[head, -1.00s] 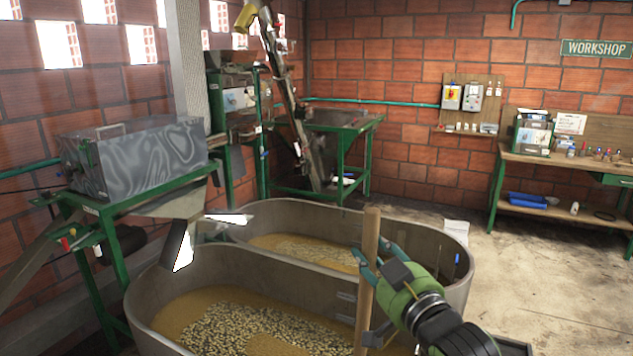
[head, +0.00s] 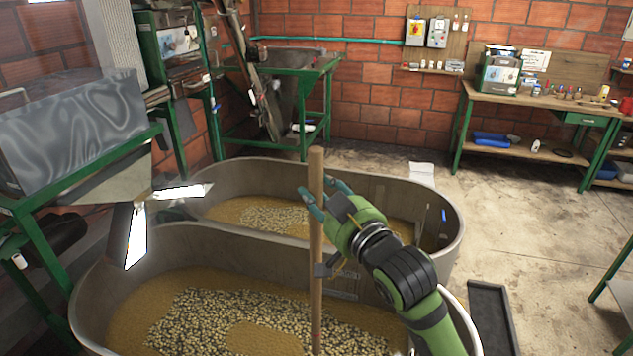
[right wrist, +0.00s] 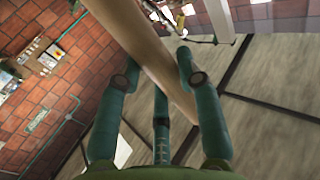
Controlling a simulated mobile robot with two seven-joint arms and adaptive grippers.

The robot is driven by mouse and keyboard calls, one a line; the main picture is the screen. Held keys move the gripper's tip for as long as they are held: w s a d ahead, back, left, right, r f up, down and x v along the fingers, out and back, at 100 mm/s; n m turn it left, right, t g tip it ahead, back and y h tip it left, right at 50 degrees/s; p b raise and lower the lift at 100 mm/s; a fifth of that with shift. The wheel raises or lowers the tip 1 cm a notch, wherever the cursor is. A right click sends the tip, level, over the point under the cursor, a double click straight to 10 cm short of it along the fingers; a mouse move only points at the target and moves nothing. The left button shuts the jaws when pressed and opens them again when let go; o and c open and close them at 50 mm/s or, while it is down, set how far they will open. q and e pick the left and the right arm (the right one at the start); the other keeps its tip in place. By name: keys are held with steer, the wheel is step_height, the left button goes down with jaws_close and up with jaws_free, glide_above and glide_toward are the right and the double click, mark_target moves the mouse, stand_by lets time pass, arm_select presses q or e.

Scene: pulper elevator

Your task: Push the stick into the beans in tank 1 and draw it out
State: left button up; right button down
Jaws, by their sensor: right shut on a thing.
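My right gripper (head: 318,195) is shut on a long wooden stick (head: 316,235), which stands almost upright. The stick crosses in front of the near tank (head: 95,290) and runs to the bottom edge of the head view; I cannot tell whether its lower end touches the beans (head: 220,312). The beans lie pale in the near tank, amid brownish material. A second tank (head: 447,215) behind it also holds beans (head: 275,218). I cannot read which is tank 1. In the right wrist view, the teal fingers (right wrist: 157,65) flank the stick (right wrist: 150,50). My left gripper is out of view.
A grey metal box (head: 75,125) on a green frame stands at left, with a bright metal chute (head: 135,235) beside the tanks. A workbench (head: 540,100) is at the back right. A dark tray (head: 490,310) lies on the floor right of the tanks. The floor beyond is mostly clear.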

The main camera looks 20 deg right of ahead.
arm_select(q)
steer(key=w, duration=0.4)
arm_select(e)
step_height(320, 180, down, 6)
glide_above(319, 281)
steer(key=w, duration=0.1)
steer(key=f, duration=0.7)
steer(key=shift+w+d, duration=0.15)
steer(key=shift+d, duration=0.05)
step_height(319, 281, down, 11)
steer(key=shift+r, duration=0.2)
arm_select(q)
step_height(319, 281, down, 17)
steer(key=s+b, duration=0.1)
steer(key=b, duration=1.6)
arm_select(e)
step_height(319, 281, down, 18)
steer(key=shift+f, duration=0.1)
step_height(319, 281, up, 18)
steer(key=p, duration=1.7)
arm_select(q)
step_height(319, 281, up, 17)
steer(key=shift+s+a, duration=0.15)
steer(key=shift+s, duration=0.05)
arm_select(e)
step_height(319, 281, up, 25)
steer(key=shift+r, duration=0.15)
